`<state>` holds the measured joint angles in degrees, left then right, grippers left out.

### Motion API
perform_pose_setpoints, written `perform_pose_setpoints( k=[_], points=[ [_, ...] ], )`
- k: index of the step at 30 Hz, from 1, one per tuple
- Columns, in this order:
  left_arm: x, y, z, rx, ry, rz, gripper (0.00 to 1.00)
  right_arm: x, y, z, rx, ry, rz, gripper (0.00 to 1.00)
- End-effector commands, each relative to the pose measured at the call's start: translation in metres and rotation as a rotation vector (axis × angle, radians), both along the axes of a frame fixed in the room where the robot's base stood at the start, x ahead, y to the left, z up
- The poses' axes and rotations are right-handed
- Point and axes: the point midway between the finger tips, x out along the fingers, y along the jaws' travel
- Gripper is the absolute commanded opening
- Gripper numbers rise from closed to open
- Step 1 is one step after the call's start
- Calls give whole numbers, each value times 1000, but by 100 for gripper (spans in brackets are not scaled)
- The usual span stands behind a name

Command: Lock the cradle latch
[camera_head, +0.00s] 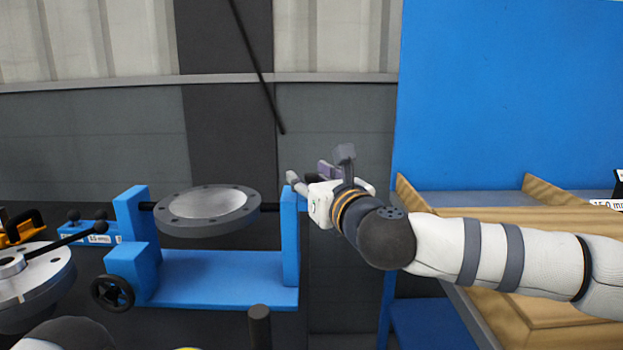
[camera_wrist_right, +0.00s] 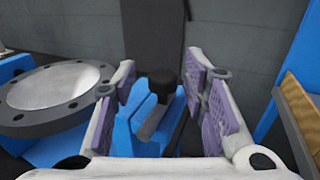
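The blue cradle (camera_head: 225,277) stands on the dark bench left of centre in the head view. It holds a round grey flanged disc (camera_head: 209,209) between two upright posts. My right gripper (camera_head: 308,178) is at the cradle's right post (camera_head: 290,245). In the right wrist view the gripper (camera_wrist_right: 160,85) is open, with purple pads on both sides. Between the fingers is the latch, a black knob (camera_wrist_right: 162,82) on a grey lever at the blue post (camera_wrist_right: 135,125). I see a gap between the knob and the right pad. My left gripper is not in view.
A black handwheel (camera_head: 112,293) sits on the cradle's left side. Another flanged part (camera_head: 35,285) with a black handle is at the far left. A black cylinder (camera_head: 260,326) stands in front of the cradle. Wooden trays (camera_head: 500,230) lie to the right under my right arm.

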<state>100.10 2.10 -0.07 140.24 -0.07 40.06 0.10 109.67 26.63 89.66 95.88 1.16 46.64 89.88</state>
Motion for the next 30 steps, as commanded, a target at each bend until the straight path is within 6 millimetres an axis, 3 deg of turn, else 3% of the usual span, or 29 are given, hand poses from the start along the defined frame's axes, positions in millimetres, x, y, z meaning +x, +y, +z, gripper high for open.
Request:
perform_pose_setpoints(
  k=[5,12,18,30],
  points=[
    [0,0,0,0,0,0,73,-13,-6,0,0,0,1,40],
    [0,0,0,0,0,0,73,-73,-31,0,0,0,2,40],
    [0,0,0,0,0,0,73,-105,-44,0,0,0,0,40],
    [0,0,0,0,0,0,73,-111,-46,0,0,0,0,40]
  ],
)
